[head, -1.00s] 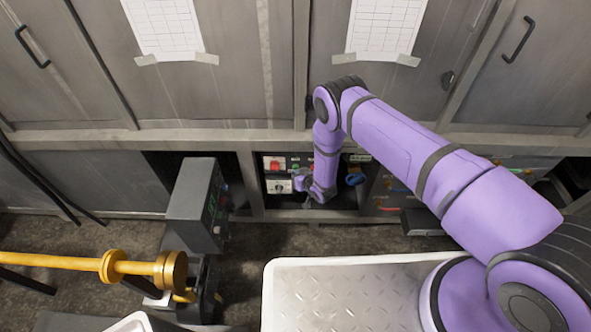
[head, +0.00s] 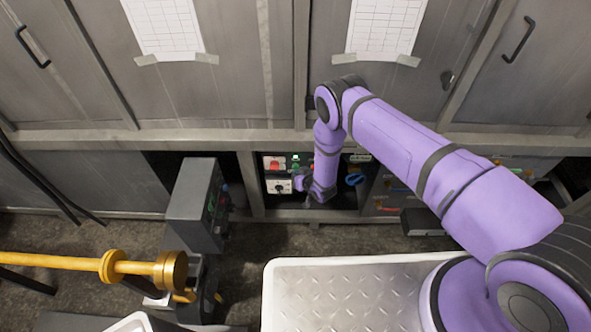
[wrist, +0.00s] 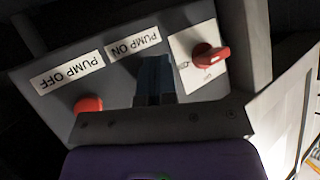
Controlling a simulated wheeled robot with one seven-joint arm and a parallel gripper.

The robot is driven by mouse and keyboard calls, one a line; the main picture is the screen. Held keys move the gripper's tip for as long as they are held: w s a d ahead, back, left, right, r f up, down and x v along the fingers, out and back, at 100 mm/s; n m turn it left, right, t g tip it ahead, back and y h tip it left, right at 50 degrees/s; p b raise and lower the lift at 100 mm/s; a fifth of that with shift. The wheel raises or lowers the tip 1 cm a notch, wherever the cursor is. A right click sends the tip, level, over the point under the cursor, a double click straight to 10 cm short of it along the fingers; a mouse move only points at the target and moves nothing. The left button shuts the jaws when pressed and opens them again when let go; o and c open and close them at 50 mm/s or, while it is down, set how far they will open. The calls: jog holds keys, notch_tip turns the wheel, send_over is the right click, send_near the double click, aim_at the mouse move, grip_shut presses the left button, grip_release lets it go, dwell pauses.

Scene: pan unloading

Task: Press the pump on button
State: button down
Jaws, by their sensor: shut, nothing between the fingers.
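In the wrist view a grey control panel carries a "PUMP ON" label (wrist: 133,42) and a "PUMP OFF" label (wrist: 67,73), both upside down. A red button (wrist: 88,104) sits below the PUMP OFF label. My gripper (wrist: 155,70) is shut and empty, its dark fingertips at the panel just beside the PUMP ON label. The fingers hide the spot where that label's button would be; I cannot tell whether they touch it. In the head view my gripper is small and dark at the panel, and a green spot (head: 295,161) shows above it.
A red rotary switch (wrist: 210,57) on a white plate is close to the right of the fingers in the wrist view. In the head view, a blue handle (head: 355,179) is right of my arm, a grey box (head: 195,203) stands left, and a white-rimmed tray (head: 340,262) lies in front.

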jog(key=shift+s, duration=0.75)
jog(key=shift+s, duration=0.1)
jog(key=shift+s+a, duration=0.1)
jog(key=shift+s, duration=2.35)
